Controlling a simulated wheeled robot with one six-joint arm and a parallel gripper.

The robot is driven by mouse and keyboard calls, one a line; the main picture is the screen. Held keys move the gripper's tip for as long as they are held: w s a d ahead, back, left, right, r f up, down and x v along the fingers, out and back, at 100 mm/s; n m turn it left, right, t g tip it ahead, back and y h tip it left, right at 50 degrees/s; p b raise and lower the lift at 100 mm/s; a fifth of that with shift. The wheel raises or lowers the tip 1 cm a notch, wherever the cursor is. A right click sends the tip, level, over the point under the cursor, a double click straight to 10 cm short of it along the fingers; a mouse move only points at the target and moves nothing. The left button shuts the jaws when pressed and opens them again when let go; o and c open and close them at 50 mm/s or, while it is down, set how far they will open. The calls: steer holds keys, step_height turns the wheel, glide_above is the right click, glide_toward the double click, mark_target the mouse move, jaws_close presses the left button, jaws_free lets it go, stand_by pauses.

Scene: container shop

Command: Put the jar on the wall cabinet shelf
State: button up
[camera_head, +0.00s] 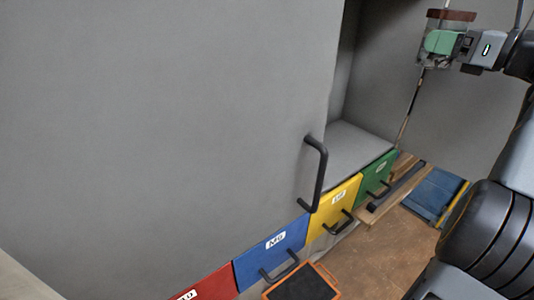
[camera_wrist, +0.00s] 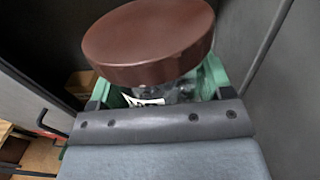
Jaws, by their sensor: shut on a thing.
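The jar (camera_head: 452,15) has a round brown lid and a clear body. It is at the top right of the head view, in the air. My gripper (camera_head: 438,43), with green fingers, is shut around its body below the lid. In the wrist view the lid of the jar (camera_wrist: 148,45) fills the top, and the green fingers show on both sides under it. The jar's base is hidden there. The grey wall cabinet shelf (camera_head: 352,146) shows as a bare surface in the opening left of my gripper. The jar is apart from it.
A large grey door (camera_head: 170,110) with a black handle (camera_head: 317,172) covers the left. Another grey panel (camera_head: 440,100) stands right of the opening, behind the jar. Below are red, blue (camera_head: 272,252), yellow (camera_head: 335,208) and green (camera_head: 374,178) drawers. An orange-edged black tray (camera_head: 303,284) is lower down.

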steer(key=a+f+n+g+y+b, duration=0.3)
steer(key=a+f+b, duration=0.2)
steer(key=a+f, duration=1)
steer(key=w+d+f, duration=0.2)
steer(key=w, duration=0.1)
steer(key=w+d+f+p, duration=0.1)
steer(key=w+d+f, duration=0.1)
steer(key=w+f, duration=0.1)
steer(key=w+d+f+p, duration=0.1)
steer(key=w+d+f, duration=0.1)
steer(key=w+f, duration=0.1)
steer(key=shift+w, duration=0.8)
steer(key=shift+w+d+f, duration=0.1)
steer(key=shift+w+f, duration=0.1)
steer(key=shift+f, duration=1.5)
steer(key=shift+f, duration=0.2)
